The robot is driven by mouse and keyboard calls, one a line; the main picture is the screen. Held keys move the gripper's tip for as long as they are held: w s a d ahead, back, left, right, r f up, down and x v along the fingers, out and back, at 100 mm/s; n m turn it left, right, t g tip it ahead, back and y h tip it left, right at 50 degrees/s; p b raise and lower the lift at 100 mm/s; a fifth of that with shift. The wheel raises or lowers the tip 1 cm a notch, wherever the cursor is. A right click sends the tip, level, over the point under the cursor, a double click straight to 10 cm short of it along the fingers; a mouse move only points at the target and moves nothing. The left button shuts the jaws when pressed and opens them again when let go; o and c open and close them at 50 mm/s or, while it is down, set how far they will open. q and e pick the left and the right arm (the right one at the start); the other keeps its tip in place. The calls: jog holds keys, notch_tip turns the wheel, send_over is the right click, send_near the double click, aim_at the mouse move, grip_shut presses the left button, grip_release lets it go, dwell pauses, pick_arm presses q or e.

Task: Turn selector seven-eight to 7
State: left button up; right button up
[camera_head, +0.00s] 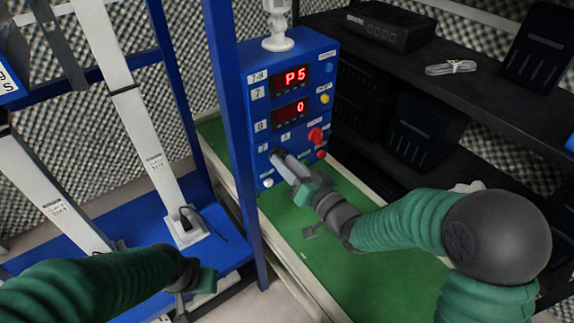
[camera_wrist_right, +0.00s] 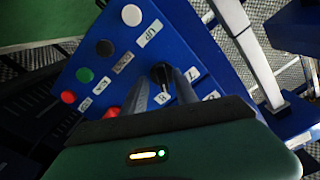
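The blue control panel (camera_head: 287,105) shows "P5" on its upper red display (camera_head: 295,76) and "0" on the lower display (camera_head: 290,110). The black selector knob (camera_wrist_right: 162,74) is near labels that seem to read 7 and 8 in the right wrist view. Its exact setting cannot be read. My right gripper (camera_head: 278,157) reaches the lower left of the panel. In the wrist view its two fingers stand apart on either side of the knob; contact is unclear. My left gripper (camera_head: 198,285) is low at the left, away from the panel, its fingers hardly visible.
A red knob (camera_head: 315,135) and several buttons lie close right of and below the selector. A blue post (camera_head: 232,130) stands just left of the panel. Black shelves (camera_head: 470,70) with boxes are at the right. The green surface (camera_head: 330,250) below is mostly clear.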

jog(key=shift+a, duration=0.25)
jog(key=c, duration=0.5)
grip_shut()
jog(key=shift+f+n, duration=0.1)
jog(key=shift+n, duration=0.2)
jog(key=n+b, duration=0.6)
jog(key=n, duration=0.5)
jog(key=shift+b, duration=0.4)
jog(key=shift+n, duration=0.3)
